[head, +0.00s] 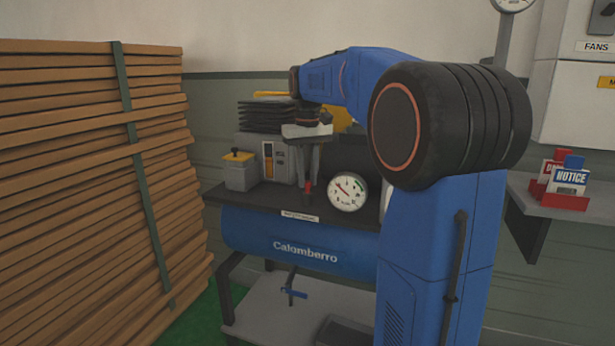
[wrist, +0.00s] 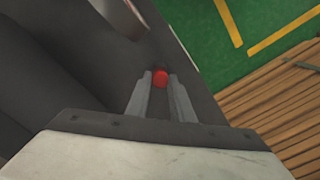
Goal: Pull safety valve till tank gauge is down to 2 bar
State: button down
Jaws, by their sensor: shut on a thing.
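The safety valve's small red knob (head: 308,187) shows at the top of the compressor bench, left of the gauge. It also shows in the wrist view (wrist: 160,77) between the fingertips. My gripper (head: 307,178) points down from above and is shut on the knob. The round white tank gauge (head: 347,192) faces me right of the knob. Its red needle seems to point to the upper left, but the figures are too small to read surely. The blue tank (head: 262,243), marked Calomberro, lies under the dark shelf. The valve's lower body is hidden.
A tall strapped stack of wooden slats (head: 75,170) stands at the left. A blue-handled valve (head: 293,293) hangs under the tank. A red sign holder (head: 568,200) is at the right.

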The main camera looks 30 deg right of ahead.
aim_at(307, 181)
jog(key=shift+r, duration=0.8)
jog(key=c, duration=1.5)
grip_release()
jog(key=shift+c, duration=0.2)
notch_tip(307, 181, up, 17)
jog(key=shift+r, duration=0.2)
